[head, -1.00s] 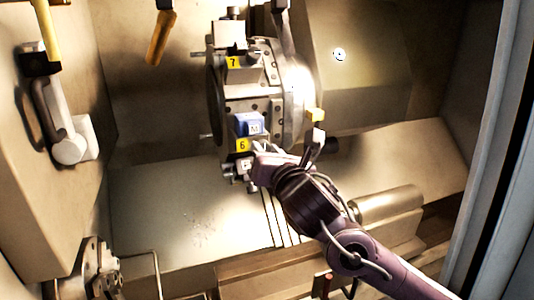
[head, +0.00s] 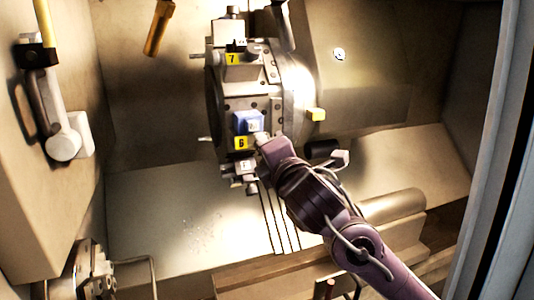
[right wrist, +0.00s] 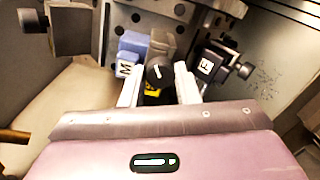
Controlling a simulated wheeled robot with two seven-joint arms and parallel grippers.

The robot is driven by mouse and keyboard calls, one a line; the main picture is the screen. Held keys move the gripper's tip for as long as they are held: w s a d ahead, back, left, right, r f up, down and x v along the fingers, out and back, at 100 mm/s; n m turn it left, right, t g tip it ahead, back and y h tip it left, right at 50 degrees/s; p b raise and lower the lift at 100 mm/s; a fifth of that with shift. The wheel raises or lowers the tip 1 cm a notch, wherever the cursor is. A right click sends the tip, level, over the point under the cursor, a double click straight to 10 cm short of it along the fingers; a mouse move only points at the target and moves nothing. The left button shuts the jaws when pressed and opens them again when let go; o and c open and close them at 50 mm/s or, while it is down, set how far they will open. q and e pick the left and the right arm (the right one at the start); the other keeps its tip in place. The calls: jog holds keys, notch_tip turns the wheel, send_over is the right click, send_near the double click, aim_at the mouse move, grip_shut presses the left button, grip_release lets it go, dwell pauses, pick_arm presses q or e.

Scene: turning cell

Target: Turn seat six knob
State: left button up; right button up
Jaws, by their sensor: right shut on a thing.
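The round tool turret (head: 285,95) stands in the middle of the head view. Its seat six has a yellow 6 label (head: 240,143) below a blue block (head: 248,121). My right gripper (head: 262,139) reaches this seat from the lower right and covers the knob in the head view. In the right wrist view a dark knob (right wrist: 158,71) sits between the two pale fingers of the right gripper (right wrist: 159,80), which is shut on it. A yellow label (right wrist: 152,88) shows partly behind it. My left gripper is not in view.
Beside the knob are the blue block with a white M tag (right wrist: 131,52) and a dark holder with a white tag (right wrist: 207,66). Seat seven's yellow label (head: 232,58) is above. A chuck (head: 88,270) sits lower left.

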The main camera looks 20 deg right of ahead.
jog(key=m+b, duration=0.1)
jog(key=m, duration=0.5)
jog(key=shift+f, duration=0.1)
jog(key=shift+m, duration=0.4)
jog(key=o, duration=1)
jog(key=shift+c, duration=0.2)
jog(key=s+b, duration=0.1)
jog(key=s, duration=0.6)
jog(key=shift+s+d+b, duration=0.15)
jog(key=shift+s+b, duration=0.15)
jog(key=shift+s, duration=0.1)
